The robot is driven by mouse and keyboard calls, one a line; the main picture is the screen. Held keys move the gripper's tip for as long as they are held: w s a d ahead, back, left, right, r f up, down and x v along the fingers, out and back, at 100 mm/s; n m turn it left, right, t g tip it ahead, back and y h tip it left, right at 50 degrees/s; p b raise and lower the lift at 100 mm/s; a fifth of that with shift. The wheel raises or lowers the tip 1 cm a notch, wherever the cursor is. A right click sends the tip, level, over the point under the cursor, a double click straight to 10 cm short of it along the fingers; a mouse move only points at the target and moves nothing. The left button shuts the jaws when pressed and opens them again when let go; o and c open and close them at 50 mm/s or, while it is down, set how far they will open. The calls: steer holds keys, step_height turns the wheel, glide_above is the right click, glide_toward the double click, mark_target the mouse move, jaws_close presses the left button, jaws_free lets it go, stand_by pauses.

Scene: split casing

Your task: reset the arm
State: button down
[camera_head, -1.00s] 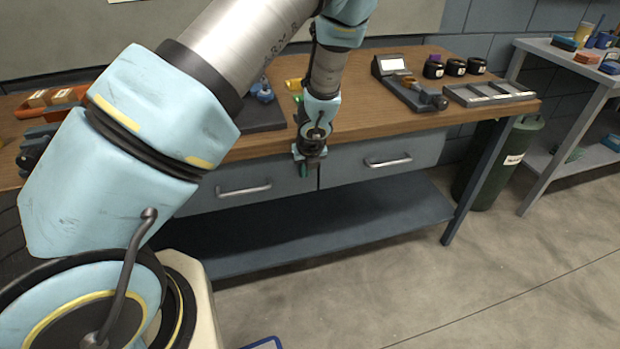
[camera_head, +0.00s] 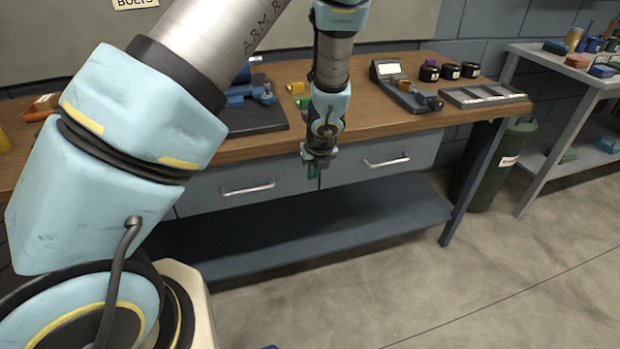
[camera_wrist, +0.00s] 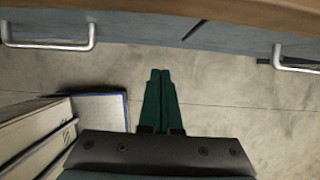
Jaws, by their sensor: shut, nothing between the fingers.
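My gripper (camera_head: 313,170) hangs pointing down just in front of the workbench's front edge, before the drawers. In the wrist view, my gripper's green fingers (camera_wrist: 160,88) are together with nothing between them. Below them is bare concrete floor. My arm reaches across the left and middle of the head view and hides part of the bench top.
The wooden workbench (camera_head: 240,150) has drawers with metal handles (camera_head: 248,188). On it are a blue fixture (camera_head: 262,90), a device with a small screen (camera_head: 388,70), dark jars (camera_head: 450,71) and a grey tray (camera_head: 485,96). A green bin (camera_head: 497,165) and side shelf (camera_head: 570,82) stand right.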

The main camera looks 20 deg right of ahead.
steer(key=v, duration=0.6)
steer(key=w+a+r+n+g+y, duration=0.15)
steer(key=a+r+n, duration=0.25)
steer(key=a+n, duration=0.5)
steer(key=w+a+r+n, duration=0.2)
steer(key=a+r+n, duration=0.1)
steer(key=a+n, duration=0.6)
steer(key=s+a+r+n, duration=0.2)
steer(key=s+a+n, duration=0.1)
steer(key=a+n, duration=0.4)
steer(key=s+a+r+n+g+h, duration=0.1)
steer(key=s+a+r+n, duration=0.2)
steer(key=a+n, duration=0.5)
steer(key=s+n, duration=0.1)
steer(key=n, duration=0.2)
steer(key=shift+s+r, duration=0.25)
steer(key=shift+s, duration=0.1)
steer(key=shift+a, duration=0.15)
